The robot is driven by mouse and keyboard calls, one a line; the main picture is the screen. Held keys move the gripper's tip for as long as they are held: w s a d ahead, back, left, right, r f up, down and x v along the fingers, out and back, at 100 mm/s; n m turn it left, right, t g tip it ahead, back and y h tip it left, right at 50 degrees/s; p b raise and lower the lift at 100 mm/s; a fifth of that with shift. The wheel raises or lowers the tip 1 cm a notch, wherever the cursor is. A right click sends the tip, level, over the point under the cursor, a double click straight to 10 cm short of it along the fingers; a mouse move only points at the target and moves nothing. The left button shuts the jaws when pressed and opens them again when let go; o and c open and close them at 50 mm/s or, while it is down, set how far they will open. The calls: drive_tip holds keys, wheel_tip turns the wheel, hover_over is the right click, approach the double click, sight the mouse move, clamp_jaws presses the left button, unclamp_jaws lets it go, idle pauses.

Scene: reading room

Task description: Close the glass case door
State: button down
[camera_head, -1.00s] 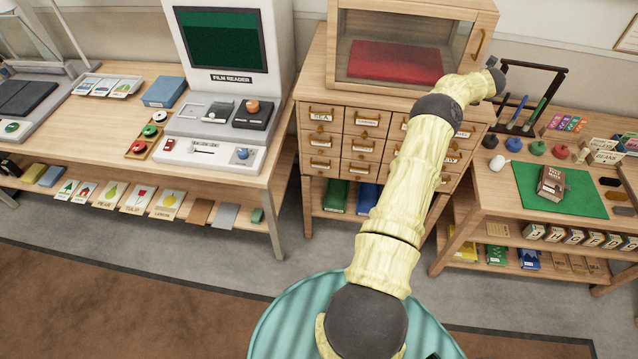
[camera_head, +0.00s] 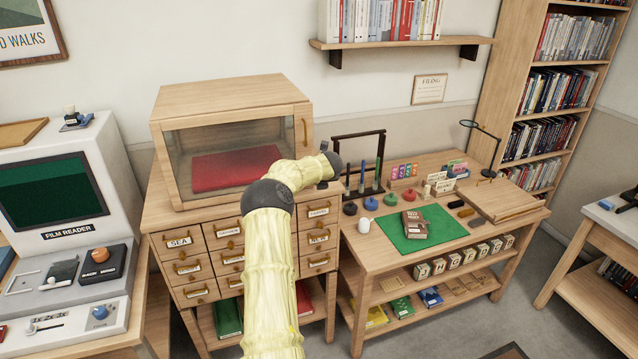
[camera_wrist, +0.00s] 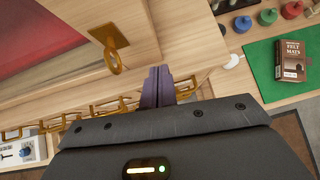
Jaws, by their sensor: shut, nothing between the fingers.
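The glass case (camera_head: 225,98), a wooden box with a red-lined inside, stands on the drawer cabinet. Its glazed front door has a brass handle (camera_head: 305,130) on the right-hand frame. The door looks almost flush with the case; I cannot tell whether a small gap is left. My gripper (camera_head: 332,168) is just right of the case's lower right corner, its fingers hard to make out in the head view. In the wrist view, the fingers (camera_wrist: 159,84) are shut and empty, below and right of the door handle (camera_wrist: 113,52), apart from it.
Brass drawer pulls line the cabinet (camera_head: 190,262) below the case. A table at right holds a green mat (camera_head: 445,224) with a brown box (camera_head: 415,225), plus a dark rack (camera_head: 360,135) close to my gripper. The film reader (camera_head: 60,200) stands at left.

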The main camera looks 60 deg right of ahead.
drive_tip(key=b+v, duration=0.3)
drive_tip(key=v, duration=0.6)
drive_tip(key=shift+s+a+r, duration=0.15)
drive_tip(key=shift+s+a, duration=0.05)
drive_tip(key=shift+s, duration=0.2)
drive_tip(key=w+a+r+m+t+h, duration=0.1)
drive_tip(key=w+a+r+m+t, duration=0.2)
drive_tip(key=w+a+m, duration=1.15)
drive_tip(key=w+a+f+m+g+y, duration=0.1)
drive_tip(key=a+f+m, duration=0.15)
drive_tip(key=a, duration=0.85)
drive_tip(key=w+a+f+m+g+y, duration=0.1)
drive_tip(key=a+f+m+y, duration=0.15)
drive_tip(key=a, duration=0.95)
drive_tip(key=s+a+f+m+g+y, duration=0.1)
drive_tip(key=s+a+f+m, duration=0.1)
drive_tip(key=s+a, duration=0.3)
drive_tip(key=s+a+f+m+g+y, duration=0.1)
drive_tip(key=s+a, duration=0.4)
drive_tip(key=a, duration=0.9)
drive_tip(key=s+a+f+m+g+y, duration=0.2)
drive_tip(key=s+a+m, duration=0.2)
drive_tip(key=a, duration=0.5)
drive_tip(key=shift+s+f+g, duration=0.3)
drive_tip(key=shift+s+f, duration=0.1)
drive_tip(key=shift+s, duration=0.35)
